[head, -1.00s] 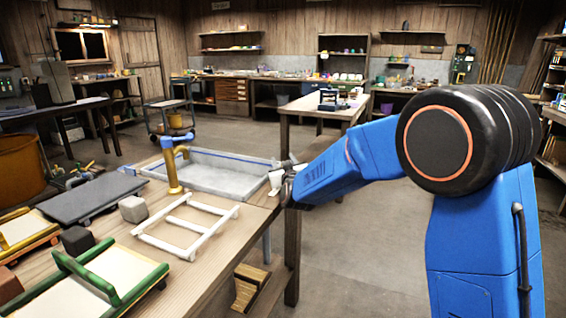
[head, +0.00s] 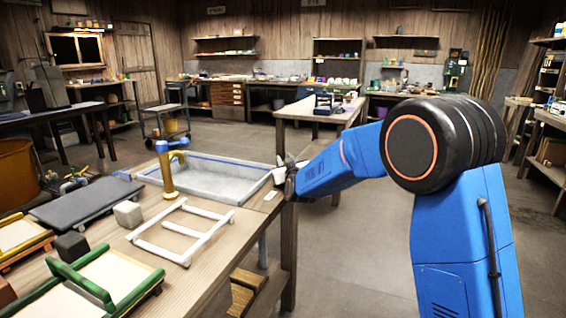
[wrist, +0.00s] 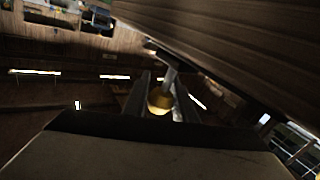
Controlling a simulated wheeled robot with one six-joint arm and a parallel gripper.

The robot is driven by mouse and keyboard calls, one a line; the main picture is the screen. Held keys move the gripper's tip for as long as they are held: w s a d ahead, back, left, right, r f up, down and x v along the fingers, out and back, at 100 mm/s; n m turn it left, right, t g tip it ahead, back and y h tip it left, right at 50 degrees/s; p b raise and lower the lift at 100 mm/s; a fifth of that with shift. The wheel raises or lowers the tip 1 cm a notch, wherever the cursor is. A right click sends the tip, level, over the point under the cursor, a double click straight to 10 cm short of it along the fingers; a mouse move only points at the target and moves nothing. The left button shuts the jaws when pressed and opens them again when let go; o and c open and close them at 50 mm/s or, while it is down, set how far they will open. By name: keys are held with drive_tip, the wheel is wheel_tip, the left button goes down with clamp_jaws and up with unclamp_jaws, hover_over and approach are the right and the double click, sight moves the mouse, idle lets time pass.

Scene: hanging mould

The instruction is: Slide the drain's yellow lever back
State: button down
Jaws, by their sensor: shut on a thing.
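The drain's yellow lever shows in the wrist view as a rounded yellow end (wrist: 160,99) on a pale grey rod (wrist: 170,76). My gripper (wrist: 160,104) is shut on this yellow end, with a dark finger on each side. In the head view my gripper (head: 289,179) is at the right edge of the bench, beside the near right corner of the grey basin (head: 228,190). The lever itself is hidden there, behind or below the bench edge and my gripper.
A yellow tap with a blue top (head: 166,165) stands at the basin's left. A white frame (head: 183,228) lies on the wooden bench (head: 222,240) in front. The bench underside (wrist: 245,50) crosses the wrist view.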

drive_tip(key=shift+w+d, duration=0.1)
drive_tip(key=c, duration=1.5)
unclamp_jaws()
drive_tip(key=shift+o, duration=0.2)
drive_tip(key=v, duration=1.7)
drive_tip(key=shift+f, duration=0.1)
drive_tip(key=shift+s+d, duration=0.1)
drive_tip(key=shift+s, duration=0.1)
